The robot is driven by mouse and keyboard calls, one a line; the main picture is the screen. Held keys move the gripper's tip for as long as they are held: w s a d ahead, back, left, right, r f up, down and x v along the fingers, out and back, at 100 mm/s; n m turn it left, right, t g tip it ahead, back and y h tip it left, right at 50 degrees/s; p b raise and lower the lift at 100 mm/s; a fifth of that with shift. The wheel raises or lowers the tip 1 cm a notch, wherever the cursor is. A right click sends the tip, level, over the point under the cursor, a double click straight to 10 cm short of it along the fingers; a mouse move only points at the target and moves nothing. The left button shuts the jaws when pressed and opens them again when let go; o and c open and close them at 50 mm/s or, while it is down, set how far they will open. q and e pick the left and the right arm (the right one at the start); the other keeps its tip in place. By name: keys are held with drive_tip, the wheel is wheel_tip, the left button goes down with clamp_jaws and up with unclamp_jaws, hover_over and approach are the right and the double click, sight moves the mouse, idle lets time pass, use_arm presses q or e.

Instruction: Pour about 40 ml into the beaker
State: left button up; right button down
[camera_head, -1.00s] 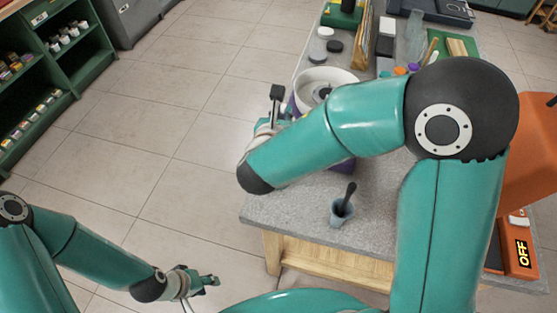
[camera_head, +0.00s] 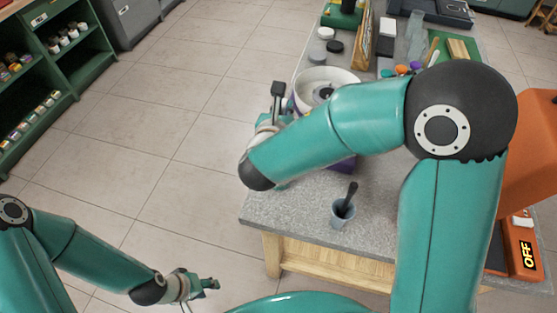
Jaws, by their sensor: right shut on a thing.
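No beaker can be made out for certain. My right gripper (camera_head: 272,122) is at the left edge of the grey counter (camera_head: 293,213), beside a white round bowl-like device (camera_head: 340,78). It is largely covered by my own arm. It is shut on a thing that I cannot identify. A black upright piece (camera_head: 278,90) shows just above it, and I cannot tell what it belongs to. My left gripper (camera_head: 207,284) is low over the floor, away from the counter. It looks empty, but its fingers are too small to read.
A grey-blue cup (camera_head: 338,220) with a dark stick in it stands near the counter's front edge. Dark and pale discs (camera_head: 334,47), a wooden board and a clear vessel (camera_head: 415,35) stand farther back. The floor at left is clear.

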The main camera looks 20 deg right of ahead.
sight(286, 100)
drive_tip(key=shift+f+t+b, duration=0.15)
drive_tip(key=shift+t+b, duration=0.15)
drive_tip(key=shift+b, duration=0.55)
drive_tip(key=shift+s+b, duration=0.1)
drive_tip(key=shift+b, duration=0.4)
drive_tip(key=r+p, duration=0.1)
drive_tip(key=p, duration=0.2)
drive_tip(key=w+r+g+p, duration=0.1)
drive_tip(key=p, duration=0.2)
drive_tip(key=d+r+g+p, duration=0.1)
drive_tip(key=p, duration=0.2)
drive_tip(key=shift+w+y, duration=0.3)
drive_tip(key=shift+y, duration=0.1)
drive_tip(key=shift+w+d+f+g+y+p, duration=0.25)
drive_tip(key=shift+f+g+p, duration=0.1)
drive_tip(key=shift+f+p, duration=0.15)
drive_tip(key=shift+w+d+f+g+y+p, duration=0.15)
drive_tip(key=shift+f+g+y+p, duration=0.1)
drive_tip(key=shift+f+g+p, duration=0.25)
drive_tip(key=shift+f, duration=0.4)
drive_tip(key=shift+w+r+p, duration=0.15)
drive_tip(key=shift+r+p, duration=0.15)
drive_tip(key=shift+p, duration=0.1)
drive_tip(key=shift+g+y+p, duration=0.3)
drive_tip(key=shift+g+p, duration=0.05)
drive_tip(key=shift+w+d, duration=0.15)
drive_tip(key=shift+w+d+g, duration=0.1)
drive_tip(key=shift+w+g, duration=0.1)
drive_tip(key=shift+g, duration=0.3)
